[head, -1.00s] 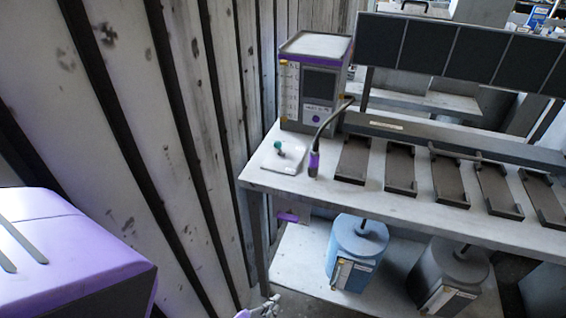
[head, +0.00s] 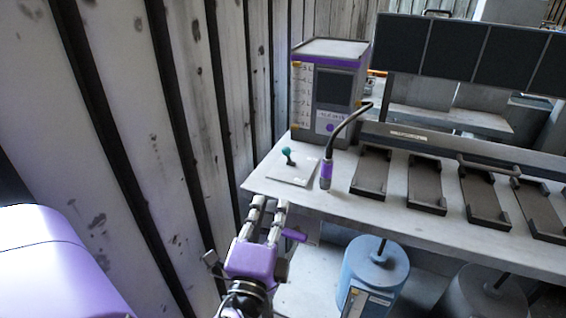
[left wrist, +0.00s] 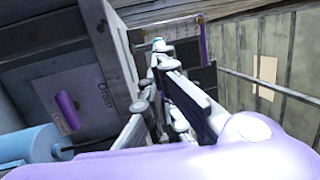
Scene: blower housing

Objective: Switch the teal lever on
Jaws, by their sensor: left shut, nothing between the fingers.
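The teal lever (head: 288,156) stands on a pale plate (head: 293,173) at the left end of the bench top. It looks close to upright with a slight lean. My right gripper is out of view.
A purple handle (head: 295,236) sits below the bench edge beside my left gripper; its panel reads "Drain" in the wrist view. A purple-ended hose (head: 326,172) and a grey instrument box (head: 328,92) stand by the lever. Blue canister (head: 375,270) below; ribbed wall (head: 180,120) left.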

